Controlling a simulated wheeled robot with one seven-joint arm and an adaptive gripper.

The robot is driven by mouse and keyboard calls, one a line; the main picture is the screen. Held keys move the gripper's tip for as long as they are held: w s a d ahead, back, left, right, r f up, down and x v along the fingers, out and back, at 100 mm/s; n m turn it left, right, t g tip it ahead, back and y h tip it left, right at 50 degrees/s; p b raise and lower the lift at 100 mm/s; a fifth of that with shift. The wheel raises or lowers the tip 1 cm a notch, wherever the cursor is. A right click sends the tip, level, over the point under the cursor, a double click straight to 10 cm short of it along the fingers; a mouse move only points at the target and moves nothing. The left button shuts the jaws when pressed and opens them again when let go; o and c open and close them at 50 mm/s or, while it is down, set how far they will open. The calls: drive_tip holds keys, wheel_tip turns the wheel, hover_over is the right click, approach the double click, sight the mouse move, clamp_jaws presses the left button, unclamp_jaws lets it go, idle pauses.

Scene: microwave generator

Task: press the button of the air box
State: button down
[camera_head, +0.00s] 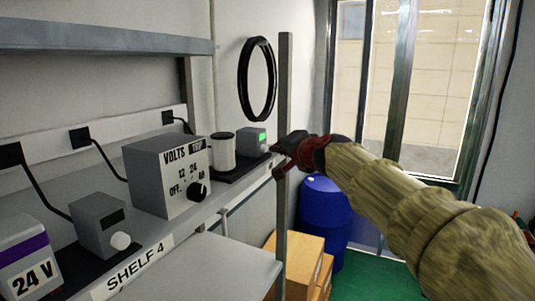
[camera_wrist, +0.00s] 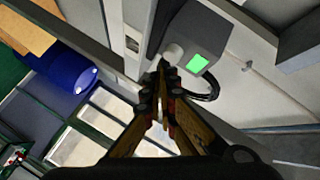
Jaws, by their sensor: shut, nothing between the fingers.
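A small grey box (camera_head: 250,141) with a lit green display stands at the far end of the shelf; I take it for the air box, though no label is readable. In the wrist view the same grey box (camera_wrist: 205,35) shows its green display (camera_wrist: 198,63) and a round white button (camera_wrist: 173,52). My gripper (camera_head: 277,158), with red-brown fingers, is at the front of this box. In the wrist view my gripper (camera_wrist: 162,68) is shut and empty, its tips just below the button. Whether they touch it I cannot tell.
A white canister (camera_head: 222,152), a VOLTS dial box (camera_head: 168,172), another grey box with a dark display (camera_head: 102,224) and a 24 V unit (camera_head: 27,262) line the shelf. A metal post (camera_head: 284,90) rises beside my gripper. A blue barrel (camera_head: 326,215) and cartons (camera_head: 302,262) stand below.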

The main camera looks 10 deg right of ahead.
drive_tip(key=shift+s+d, duration=0.15)
drive_tip(key=shift+d, duration=0.1)
drive_tip(key=shift+s+d+b, duration=0.9)
drive_tip(key=shift+d+b, duration=0.3)
drive_tip(key=shift+b, duration=0.1)
drive_tip(key=shift+s+d+b, duration=0.85)
drive_tip(key=shift+d+b, duration=0.3)
drive_tip(key=shift+b, duration=0.1)
